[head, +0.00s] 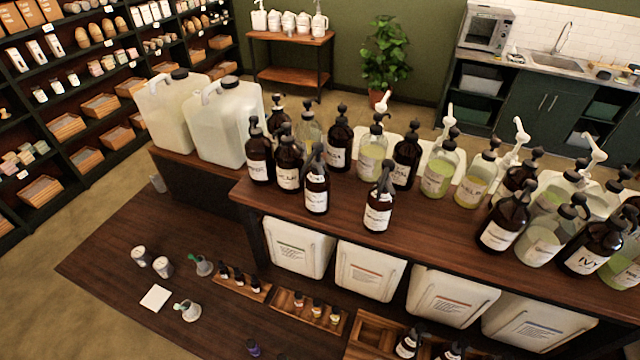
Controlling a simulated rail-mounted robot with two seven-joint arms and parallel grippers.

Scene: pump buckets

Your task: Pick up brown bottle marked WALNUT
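Several brown pump bottles with white labels stand on the upper wooden shelf. They include a bottle at the left end (258,160), one beside it (288,168), one in front (316,192), one at the front edge (378,212), one further back (339,147) and one near the middle (406,163). More brown bottles stand at the right, including a large one (504,228) and one whose label reads IVY (592,252). The other labels are too small or blurred for me to tell which says WALNUT. Neither of my grippers is in view.
Clear pump bottles (437,178) stand among the brown ones, crowded together. Two large white jugs (225,125) stand left of them. White containers (296,248) sit below the shelf. The lower wooden surface (110,255) has free room at the left, beside small jars (162,267).

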